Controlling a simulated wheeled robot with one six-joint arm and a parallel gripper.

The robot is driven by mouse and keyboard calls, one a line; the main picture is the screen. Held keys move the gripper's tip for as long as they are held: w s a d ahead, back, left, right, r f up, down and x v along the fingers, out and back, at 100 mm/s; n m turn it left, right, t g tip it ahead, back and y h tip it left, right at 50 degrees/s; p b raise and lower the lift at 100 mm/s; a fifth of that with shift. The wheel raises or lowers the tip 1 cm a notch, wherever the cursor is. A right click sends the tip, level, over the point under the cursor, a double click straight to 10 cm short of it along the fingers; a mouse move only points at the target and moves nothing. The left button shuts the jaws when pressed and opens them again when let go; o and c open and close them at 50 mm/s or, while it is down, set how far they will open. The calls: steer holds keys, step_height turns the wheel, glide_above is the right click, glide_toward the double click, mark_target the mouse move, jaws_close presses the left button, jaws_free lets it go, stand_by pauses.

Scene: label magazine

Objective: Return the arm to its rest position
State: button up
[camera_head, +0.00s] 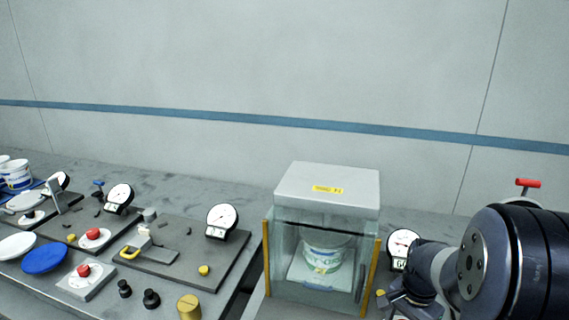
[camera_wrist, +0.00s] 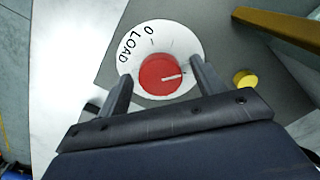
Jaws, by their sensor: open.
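My gripper (camera_wrist: 160,90) shows in the wrist view with its two fingers apart, one on each side of a red knob (camera_wrist: 163,75). The knob sits on a round white dial marked "0 LOAD" (camera_wrist: 130,45), and its white pointer line points to the right. The fingers look apart from the knob, with nothing held between them; the exact height above it is hard to tell. In the head view my arm (camera_head: 500,262) fills the lower right, and the gripper's fingers are hidden there.
A glass-walled cabinet with a grey lid (camera_head: 327,188) stands just left of my arm, with a white tub (camera_head: 325,252) inside. A gauge (camera_head: 403,243) is between them. Left are plates with red knobs, gauges and weights (camera_head: 189,307). A yellow button (camera_wrist: 245,78) is beside the dial.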

steer(key=n, duration=0.3)
steer(key=shift+n, duration=0.4)
steer(key=n, duration=0.8)
steer(key=shift+p, duration=0.35)
steer(key=n, duration=0.3)
steer(key=shift+r+n, duration=0.15)
steer(key=shift+n, duration=0.25)
steer(key=shift+r, duration=0.9)
